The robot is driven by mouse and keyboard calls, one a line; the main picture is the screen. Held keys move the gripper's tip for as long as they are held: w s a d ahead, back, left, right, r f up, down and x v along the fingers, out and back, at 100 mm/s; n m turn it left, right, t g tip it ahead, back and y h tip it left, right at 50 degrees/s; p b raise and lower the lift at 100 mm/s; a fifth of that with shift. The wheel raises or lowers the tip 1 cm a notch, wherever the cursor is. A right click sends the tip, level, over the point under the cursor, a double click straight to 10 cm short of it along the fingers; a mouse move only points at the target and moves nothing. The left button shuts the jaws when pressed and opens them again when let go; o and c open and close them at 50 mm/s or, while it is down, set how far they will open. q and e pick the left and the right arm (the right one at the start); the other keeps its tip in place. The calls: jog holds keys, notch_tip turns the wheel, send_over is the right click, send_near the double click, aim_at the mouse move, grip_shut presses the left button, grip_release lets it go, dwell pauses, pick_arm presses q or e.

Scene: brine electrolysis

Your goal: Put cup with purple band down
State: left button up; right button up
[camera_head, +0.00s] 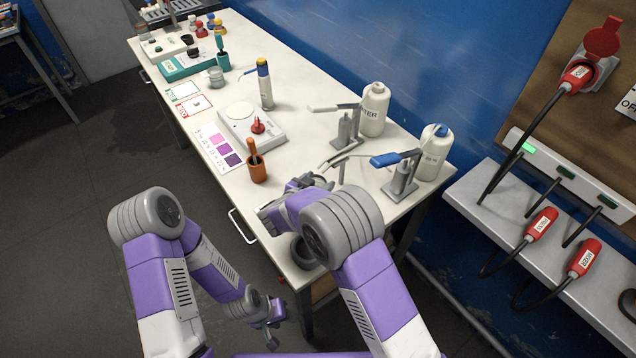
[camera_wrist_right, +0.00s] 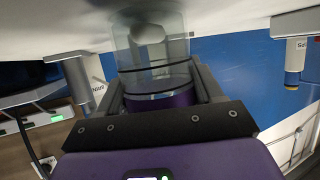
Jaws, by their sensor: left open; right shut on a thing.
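In the right wrist view the cup with the purple band (camera_wrist_right: 150,72) is a clear beaker with thin dark lines and a purple band at the end near my palm. My right gripper (camera_wrist_right: 160,90) is shut on it, one finger on each side. A pale surface shows behind the cup; I cannot tell whether they touch. In the head view my right gripper (camera_head: 311,183) is over the near end of the white table (camera_head: 300,120); the cup is not discernible there. My left gripper (camera_head: 272,334) is open and empty, low beside the table's near edge.
An orange pot (camera_head: 258,172) with a pestle, a white balance (camera_head: 240,128) and a purple colour card (camera_head: 216,146) lie left of my right gripper. Grey stands with levers (camera_head: 402,180) and white bottles (camera_head: 434,152) stand to its right. Some bare tabletop lies between.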

jog(key=o, duration=1.2)
jog(key=shift+f, duration=0.1)
jog(key=shift+r, duration=0.3)
jog(key=p+v, duration=0.2)
jog(key=v, duration=1)
jog(key=shift+f, duration=0.1)
